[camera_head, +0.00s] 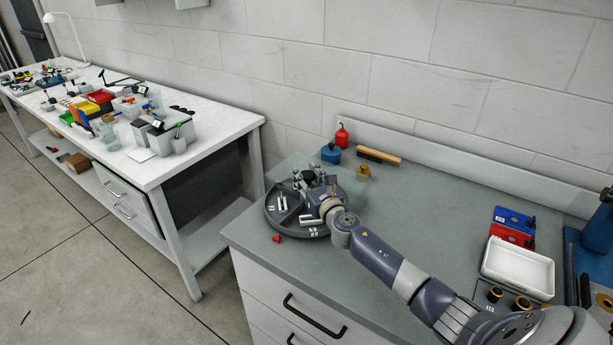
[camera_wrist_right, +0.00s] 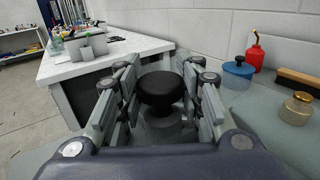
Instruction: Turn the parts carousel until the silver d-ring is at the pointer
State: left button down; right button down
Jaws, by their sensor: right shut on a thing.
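The parts carousel (camera_head: 270,222) is a round dark grey tray with compartments, near the left front corner of the grey-green worktop. Pale labels and small silvery parts show in it; I cannot tell which is the silver d-ring. A small red pointer (camera_head: 277,239) lies at its front edge. My right gripper (camera_head: 310,179) is over the middle of the carousel. In the right wrist view its fingers (camera_wrist_right: 160,98) stand on both sides of a black round knob (camera_wrist_right: 160,86) and are shut on it. My arm and gripper hide the right part of the carousel. My left gripper is not in view.
Behind the carousel stand a red oil can (camera_head: 342,137), a blue round container (camera_head: 331,154), a brush (camera_head: 379,156) and a brass-topped jar (camera_head: 363,173). A white tray (camera_head: 518,270) is at the right. A cluttered white bench (camera_head: 215,140) stands left, across a gap.

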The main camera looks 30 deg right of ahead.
dwell(0.3)
jog(key=c, duration=1.1)
grip_release()
jog(key=shift+o, duration=0.2)
jog(key=s+a, duration=0.2)
jog(key=s, duration=1)
jog(key=shift+c, duration=0.6)
